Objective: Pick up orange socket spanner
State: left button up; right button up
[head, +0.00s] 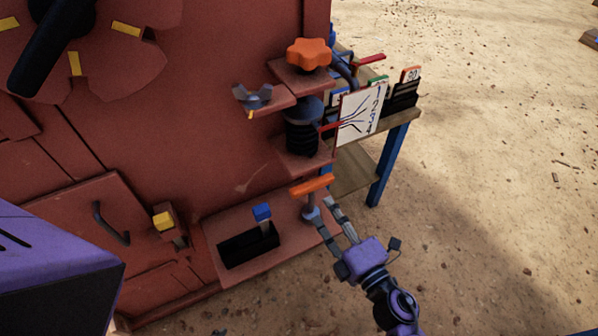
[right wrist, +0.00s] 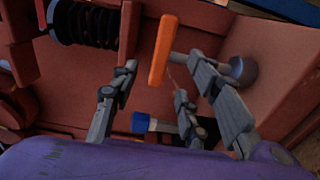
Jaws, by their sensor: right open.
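The orange socket spanner has an orange bar handle (head: 312,184) on a grey shaft with a round socket end (head: 311,212). It stands upright at the right end of the red machine's lowest ledge. In the right wrist view the orange handle (right wrist: 163,50) lies ahead of the fingers, with the grey shaft running right to the socket end (right wrist: 242,71). My right gripper (head: 327,212) is open, its fingers close to the spanner on its right side. In the wrist view the fingers (right wrist: 160,85) are spread and empty. My left gripper is not in view.
The red machine (head: 215,110) fills the left. Its ledges hold an orange star knob (head: 308,54), a black spring (head: 302,135) and a blue-topped lever (head: 262,212) in a black slot. A table with a white diagram card (head: 361,115) stands behind. Sandy ground at right is clear.

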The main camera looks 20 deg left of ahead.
aim_at(312, 190)
jog(key=x, duration=0.6)
jog(key=shift+s+a+f, duration=0.1)
jog(key=shift+a, duration=0.2)
jog(key=shift+c, duration=0.3)
grip_shut()
